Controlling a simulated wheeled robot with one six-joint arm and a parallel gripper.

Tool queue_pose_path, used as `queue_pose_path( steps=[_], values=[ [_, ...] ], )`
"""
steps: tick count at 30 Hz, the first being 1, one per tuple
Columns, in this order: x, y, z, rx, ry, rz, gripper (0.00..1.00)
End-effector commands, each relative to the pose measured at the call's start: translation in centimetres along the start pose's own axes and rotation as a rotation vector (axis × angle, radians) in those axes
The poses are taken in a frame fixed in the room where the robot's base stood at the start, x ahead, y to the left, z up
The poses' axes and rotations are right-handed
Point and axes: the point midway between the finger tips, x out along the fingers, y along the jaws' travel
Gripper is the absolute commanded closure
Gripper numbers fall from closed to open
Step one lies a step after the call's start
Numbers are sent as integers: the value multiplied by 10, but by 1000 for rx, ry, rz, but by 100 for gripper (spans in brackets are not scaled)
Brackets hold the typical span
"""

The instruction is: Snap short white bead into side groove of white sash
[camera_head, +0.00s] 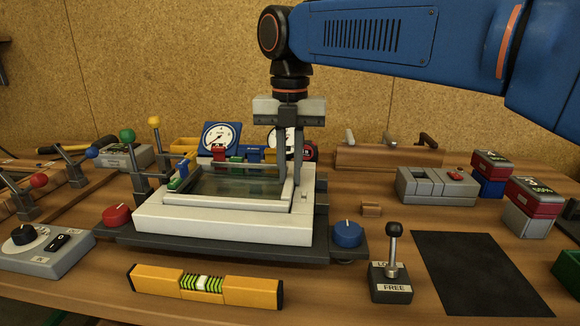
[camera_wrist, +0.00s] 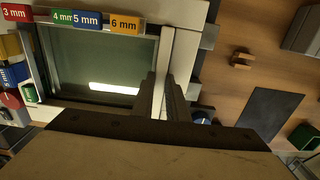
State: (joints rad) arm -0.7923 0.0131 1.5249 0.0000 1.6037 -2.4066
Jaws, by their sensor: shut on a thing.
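The white sash (camera_head: 215,229) lies on a dark tilting bed with a glass pane (camera_head: 235,183) in it. My gripper (camera_head: 290,180) points down at the sash's right side, its fingers shut on the short white bead (camera_head: 288,191). The bead runs along the right edge of the glass, at or just above the side groove. I cannot tell whether it is seated. In the wrist view, the sash (camera_wrist: 183,45) and the glass (camera_wrist: 100,60) show left of and around my fingers (camera_wrist: 166,76). The fingers hide part of the bead.
Coloured thickness blocks, including a yellow 6 mm one (camera_wrist: 125,25), stand along the glass edges. A yellow level (camera_head: 205,288) lies in front. A lever box (camera_head: 390,280) and dark mat (camera_head: 480,272) are at right. A blue knob (camera_head: 347,234) sits by the bed's right corner.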

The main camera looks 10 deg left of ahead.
Motion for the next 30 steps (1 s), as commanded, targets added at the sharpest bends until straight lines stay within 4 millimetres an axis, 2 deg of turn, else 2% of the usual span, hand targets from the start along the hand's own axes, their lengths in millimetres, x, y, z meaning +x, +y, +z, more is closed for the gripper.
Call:
queue_pose_path(
  steps=[2,3,5,17,23,30],
  values=[
    [2,0,0,0,0,0,100],
    [1,0,0,0,0,0,77],
    [1,0,0,0,0,0,65],
    [-5,0,0,0,-1,1,65],
    [-34,1,1,0,-2,2,65],
    [-82,1,1,0,-2,2,65]
  ],
)
